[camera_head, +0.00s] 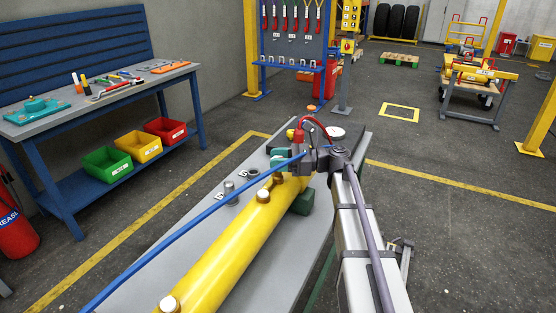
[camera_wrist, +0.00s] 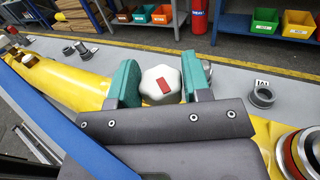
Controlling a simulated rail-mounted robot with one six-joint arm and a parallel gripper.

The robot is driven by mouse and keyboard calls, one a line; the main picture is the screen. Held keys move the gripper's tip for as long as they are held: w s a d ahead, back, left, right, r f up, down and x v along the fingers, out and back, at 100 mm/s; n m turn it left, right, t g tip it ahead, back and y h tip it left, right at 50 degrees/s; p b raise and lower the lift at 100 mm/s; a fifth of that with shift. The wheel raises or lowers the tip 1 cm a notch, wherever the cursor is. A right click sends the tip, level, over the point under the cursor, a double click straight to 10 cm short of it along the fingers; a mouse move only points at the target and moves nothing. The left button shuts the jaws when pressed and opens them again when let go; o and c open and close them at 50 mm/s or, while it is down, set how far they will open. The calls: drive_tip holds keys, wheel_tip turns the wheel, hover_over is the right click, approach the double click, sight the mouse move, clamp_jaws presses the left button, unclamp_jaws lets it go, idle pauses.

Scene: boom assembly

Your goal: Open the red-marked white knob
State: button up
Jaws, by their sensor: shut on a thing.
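The white knob (camera_wrist: 161,84) with its red rectangular mark shows in the wrist view, on top of the yellow boom cylinder (camera_wrist: 77,84). My gripper (camera_wrist: 165,76) has its two green fingers on either side of the knob, shut on it. The red mark faces the camera and is uncovered. In the head view my gripper (camera_head: 279,160) is at the far end of the yellow cylinder (camera_head: 228,250), and I cannot make out the knob there.
The cylinder lies along a grey bench (camera_head: 305,238). Dark ring fittings (camera_wrist: 262,96) and small labels stand on the bench near it. A blue hose (camera_head: 200,220) runs over the cylinder. A workbench (camera_head: 95,100) with tools and coloured bins stands at the left.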

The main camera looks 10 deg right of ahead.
drive_tip(key=shift+n+g+y, duration=0.3)
drive_tip(key=shift+n+g, duration=1.5)
drive_tip(key=shift+g, duration=1.3)
drive_tip(key=o, duration=0.9)
drive_tip(key=shift+d, duration=0.15)
